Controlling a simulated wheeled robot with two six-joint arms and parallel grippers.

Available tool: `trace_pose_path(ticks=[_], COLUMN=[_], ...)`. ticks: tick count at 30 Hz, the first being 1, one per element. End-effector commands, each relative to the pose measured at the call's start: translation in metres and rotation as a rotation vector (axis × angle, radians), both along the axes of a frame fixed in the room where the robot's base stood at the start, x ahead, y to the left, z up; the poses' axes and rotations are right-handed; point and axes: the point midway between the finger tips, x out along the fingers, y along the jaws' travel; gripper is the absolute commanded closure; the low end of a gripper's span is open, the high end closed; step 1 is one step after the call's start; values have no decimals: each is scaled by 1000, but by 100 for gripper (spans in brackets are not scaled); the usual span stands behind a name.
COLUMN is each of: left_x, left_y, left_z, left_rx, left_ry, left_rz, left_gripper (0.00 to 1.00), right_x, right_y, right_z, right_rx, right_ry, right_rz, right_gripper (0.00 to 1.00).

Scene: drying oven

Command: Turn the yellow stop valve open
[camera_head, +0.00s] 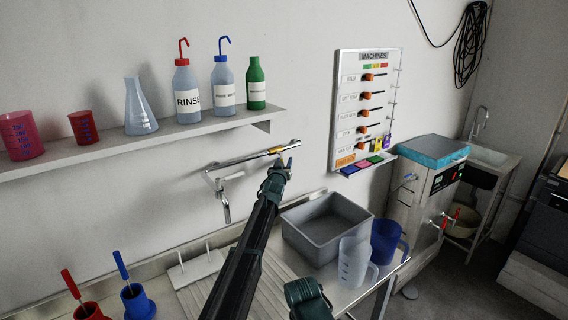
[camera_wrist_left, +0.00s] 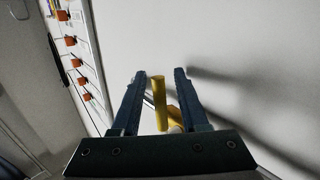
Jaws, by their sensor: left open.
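The yellow stop valve (camera_head: 276,150) sits on the metal wall pipe above the sink counter. In the left wrist view its yellow handle (camera_wrist_left: 159,103) stands between the two fingers, with gaps on both sides. A second yellow part (camera_wrist_left: 188,105) of the valve shows just right of it, partly behind a finger. My left gripper (camera_head: 285,164) is open at the valve, its fingers on either side of the handle (camera_wrist_left: 158,75). The fingers hide part of the valve in the head view. My right gripper's fingers do not show.
The pipe ends in a faucet spout (camera_head: 226,205) to the left. A shelf (camera_head: 150,141) with bottles runs above left. A grey basin (camera_head: 318,232), a clear jug (camera_head: 353,264) and a blue jug (camera_head: 386,238) stand below. A machines panel (camera_head: 366,105) hangs to the right.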

Motion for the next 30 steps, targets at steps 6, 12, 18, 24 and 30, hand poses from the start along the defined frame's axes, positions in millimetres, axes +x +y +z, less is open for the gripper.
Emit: trace_pose_path(ticks=[6, 12, 18, 24, 30], left_x=[0, 0, 0, -1, -1], left_y=[0, 0, 0, 0, 0], left_z=[0, 0, 0, 0, 0], left_rx=[0, 0, 0, 0, 0], left_ry=[0, 0, 0, 0, 0], left_rz=[0, 0, 0, 0, 0], left_gripper=[85, 100, 100, 100, 100], right_x=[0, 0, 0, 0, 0], right_y=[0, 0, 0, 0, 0], right_z=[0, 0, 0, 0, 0], right_rx=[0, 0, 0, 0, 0], right_ry=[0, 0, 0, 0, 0], right_rz=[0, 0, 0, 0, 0], right_gripper=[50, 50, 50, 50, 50])
